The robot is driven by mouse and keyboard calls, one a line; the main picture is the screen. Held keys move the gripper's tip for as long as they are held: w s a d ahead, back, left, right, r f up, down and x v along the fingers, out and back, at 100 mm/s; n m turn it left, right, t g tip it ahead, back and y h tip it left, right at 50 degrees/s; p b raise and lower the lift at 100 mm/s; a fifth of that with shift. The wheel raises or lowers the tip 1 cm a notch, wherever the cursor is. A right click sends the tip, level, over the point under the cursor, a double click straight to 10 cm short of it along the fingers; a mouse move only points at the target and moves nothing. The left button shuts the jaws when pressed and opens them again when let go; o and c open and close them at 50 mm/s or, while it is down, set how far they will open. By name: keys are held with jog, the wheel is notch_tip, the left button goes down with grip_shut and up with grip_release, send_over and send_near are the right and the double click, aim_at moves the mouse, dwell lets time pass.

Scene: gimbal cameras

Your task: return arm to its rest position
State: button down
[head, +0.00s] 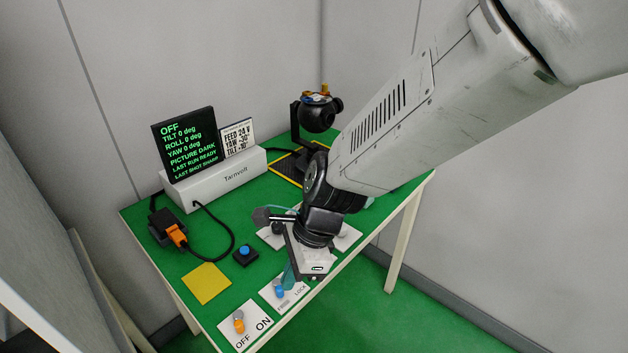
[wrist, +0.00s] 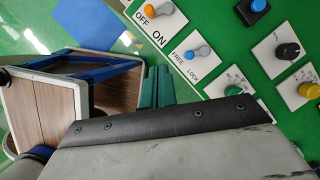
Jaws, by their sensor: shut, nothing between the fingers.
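My arm reaches in from the upper right of the head view and bends down over the green table (head: 215,262). My gripper (head: 289,276) is low over the table's front edge, close to the panel with the blue FREE/LOCK lever (head: 278,288). In the wrist view its teal fingers (wrist: 157,88) are together with nothing between them, next to the FREE/LOCK panel (wrist: 188,62). The orange OFF/ON lever (head: 239,321) is just to the left. My wrist hides part of the other control panels in the head view.
A dark camera on a gimbal (head: 318,112) stands at the back, close to my forearm. A white box (head: 215,180) carries a screen (head: 185,146) reading OFF. A blue button (head: 245,252), a yellow pad (head: 206,283) and a cable lie at left. Open floor is at right.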

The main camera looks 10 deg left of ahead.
jog(key=s+d+r+n+t+h, duration=0.1)
jog(key=s+d+r+n, duration=0.2)
jog(key=d, duration=0.8)
jog(key=s+d+r+n+t+h, duration=0.1)
jog(key=s+d+r+n, duration=0.2)
jog(key=d, duration=0.9)
jog(key=s+d+r+n+t+h, duration=0.1)
jog(key=s+d+r+n+h, duration=0.1)
jog(key=s+d+r+n, duration=0.2)
jog(key=d+r+n, duration=0.3)
jog(key=d+r, duration=0.4)
jog(key=d, duration=0.1)
jog(key=shift+n, duration=0.3)
